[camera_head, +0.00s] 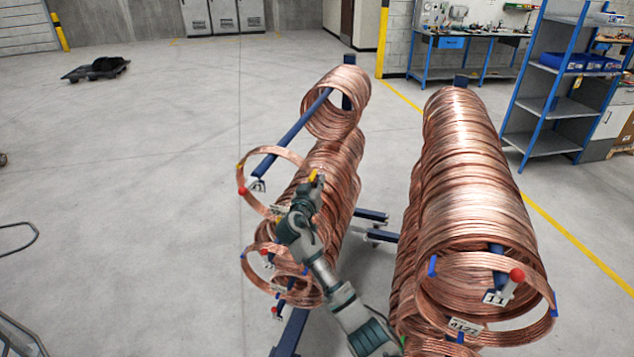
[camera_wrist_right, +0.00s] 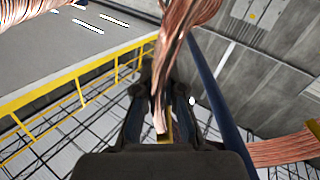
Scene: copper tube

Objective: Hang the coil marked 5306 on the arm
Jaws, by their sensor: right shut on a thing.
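My right gripper (camera_head: 312,184) is shut on a thin copper coil (camera_head: 246,168) with yellow tape, holding it by its right side. In the right wrist view the held coil (camera_wrist_right: 172,60) runs up from between the fingers (camera_wrist_right: 163,118). The blue arm (camera_head: 292,135) slants down to a numbered tag (camera_head: 258,185), too small to read. Its end shows inside the ring's outline; I cannot tell whether it passes through. In the wrist view a blue bar (camera_wrist_right: 213,85) is right of the coil, apart from the fingers. I cannot read 5306 anywhere. My left gripper is not in view.
A bundle of coils (camera_head: 335,108) hangs at the arm's far end. More coils (camera_head: 340,170) hang lower, close behind my right gripper. A long row (camera_head: 460,160) stands at right, with tags 11 and 4127. The floor (camera_head: 130,200) at left is mostly clear.

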